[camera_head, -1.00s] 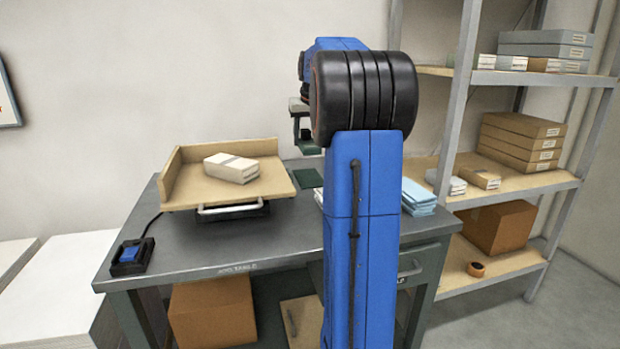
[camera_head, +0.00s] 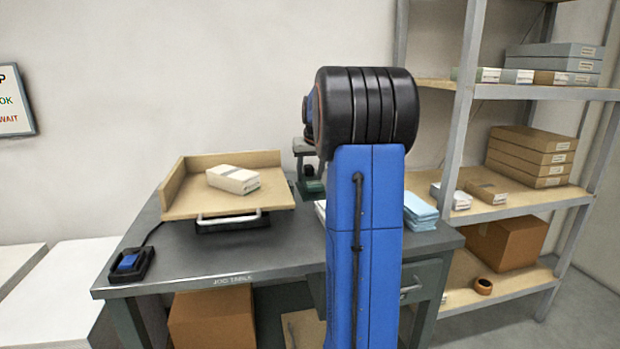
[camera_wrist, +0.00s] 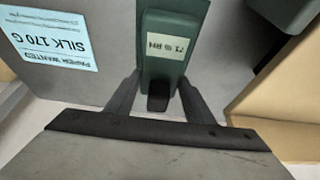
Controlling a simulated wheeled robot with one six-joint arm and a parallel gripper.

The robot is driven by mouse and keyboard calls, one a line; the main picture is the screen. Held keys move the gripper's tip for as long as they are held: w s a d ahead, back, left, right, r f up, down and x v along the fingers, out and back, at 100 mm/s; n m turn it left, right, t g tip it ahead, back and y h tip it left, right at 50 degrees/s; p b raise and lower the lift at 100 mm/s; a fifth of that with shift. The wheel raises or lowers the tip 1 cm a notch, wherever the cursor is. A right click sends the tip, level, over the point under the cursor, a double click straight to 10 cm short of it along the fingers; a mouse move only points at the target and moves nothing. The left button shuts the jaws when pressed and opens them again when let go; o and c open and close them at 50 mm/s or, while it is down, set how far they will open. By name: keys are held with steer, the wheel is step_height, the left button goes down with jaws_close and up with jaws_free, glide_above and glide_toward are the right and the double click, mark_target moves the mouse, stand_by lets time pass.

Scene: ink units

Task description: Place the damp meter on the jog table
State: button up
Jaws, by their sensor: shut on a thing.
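The damp meter appears as a dark green block with a pale label in the wrist view (camera_wrist: 172,42). The fingers of my gripper (camera_wrist: 157,95) are shut on its dark narrow end. In the head view the damp meter (camera_head: 312,188) hangs below my gripper (camera_head: 308,170), just right of the wooden tray. The jog table (camera_head: 235,268) is a dark grey bench with its name on the front edge. My arm hides part of its right side. I cannot tell whether the meter touches the table top.
The wooden tray (camera_head: 225,206) holds a pale paper stack (camera_head: 233,180). A blue-topped switch (camera_head: 130,263) sits at the table's left, with bare table right of it. A light blue stack (camera_head: 420,211) lies at the right. A shelf rack (camera_head: 465,120) stands beyond.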

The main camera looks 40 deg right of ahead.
mark_target(313, 182)
steer(key=shift+f, duration=0.65)
steer(key=o, duration=1.2)
steer(key=shift+f, duration=0.1)
steer(key=v, duration=1.2)
